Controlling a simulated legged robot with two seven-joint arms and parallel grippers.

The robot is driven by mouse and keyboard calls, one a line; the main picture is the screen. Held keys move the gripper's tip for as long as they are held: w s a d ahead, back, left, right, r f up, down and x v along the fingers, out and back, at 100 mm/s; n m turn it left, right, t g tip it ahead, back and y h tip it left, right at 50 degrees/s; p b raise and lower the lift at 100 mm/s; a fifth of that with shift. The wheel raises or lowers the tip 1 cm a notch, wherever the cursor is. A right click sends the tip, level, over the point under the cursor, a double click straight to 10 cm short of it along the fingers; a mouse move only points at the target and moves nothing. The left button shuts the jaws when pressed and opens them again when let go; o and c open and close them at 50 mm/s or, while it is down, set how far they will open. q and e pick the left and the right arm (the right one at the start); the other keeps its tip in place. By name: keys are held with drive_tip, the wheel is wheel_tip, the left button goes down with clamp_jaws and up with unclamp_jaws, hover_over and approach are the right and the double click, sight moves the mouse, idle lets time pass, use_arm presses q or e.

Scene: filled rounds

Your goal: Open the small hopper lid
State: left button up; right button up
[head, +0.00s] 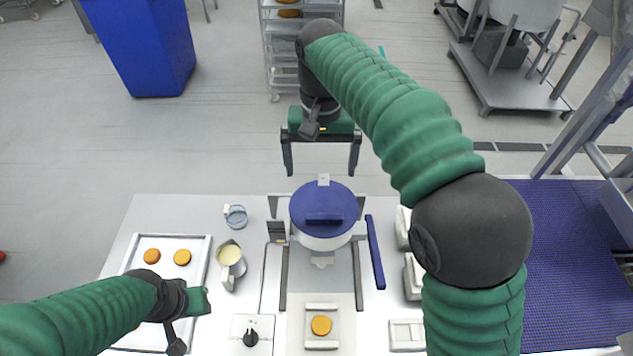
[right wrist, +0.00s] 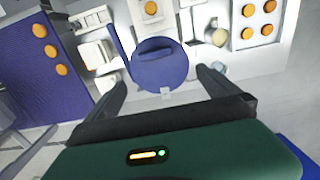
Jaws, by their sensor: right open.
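The small hopper (head: 322,242) is a white round vessel with a spout at its front, in the middle of the table. Its round blue lid (head: 324,200) lies flat over the top, with a raised blue bar and a small pale tab (head: 323,180) at the far edge. The lid also shows in the right wrist view (right wrist: 160,70), with the tab (right wrist: 166,91) towards my gripper. My right gripper (head: 322,170) is open and empty, beyond the lid's far edge, with its fingers apart on either side of the tab's line. My left gripper (head: 204,302) is at lower left, away from the hopper; its fingers are unclear.
A tray (head: 207,245) with orange rounds, a jug of cream-coloured filling (head: 230,262) and a glass cup (head: 236,216) stand left. A blue bar (head: 375,252) is just right of the hopper. White blocks (head: 407,335) and a blue belt (head: 570,260) lie further right. A round (head: 321,325) sits in front.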

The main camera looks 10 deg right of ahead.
drive_tip(key=s+f, duration=0.3)
drive_tip(key=p, duration=0.2)
approach(325, 215)
drive_tip(key=f, duration=0.5)
drive_tip(key=shift+w+d+f, duration=0.1)
drive_tip(key=shift+d+f, duration=0.25)
drive_tip(key=f, duration=0.2)
drive_tip(key=shift+a+f+p, duration=0.25)
drive_tip(key=shift+f+p, duration=0.1)
drive_tip(key=shift+p, duration=0.05)
drive_tip(key=shift+s+a+f, duration=0.15)
drive_tip(key=shift+s+f, duration=0.1)
drive_tip(key=shift+s+a, duration=0.2)
drive_tip(key=shift+s, duration=0.15)
drive_tip(key=shift+w+d+f, duration=0.2)
drive_tip(key=shift+w+d, duration=0.1)
drive_tip(key=shift+w, duration=0.15)
drive_tip(key=c, duration=1.8)
use_arm(q)
drive_tip(key=r, duration=0.1)
drive_tip(key=s+r, duration=0.1)
drive_tip(key=d+r, duration=0.1)
drive_tip(key=shift+s+r, duration=0.1)
drive_tip(key=shift+s, duration=0.05)
use_arm(e)
drive_tip(key=shift+r, duration=0.1)
drive_tip(key=shift+c, duration=1)
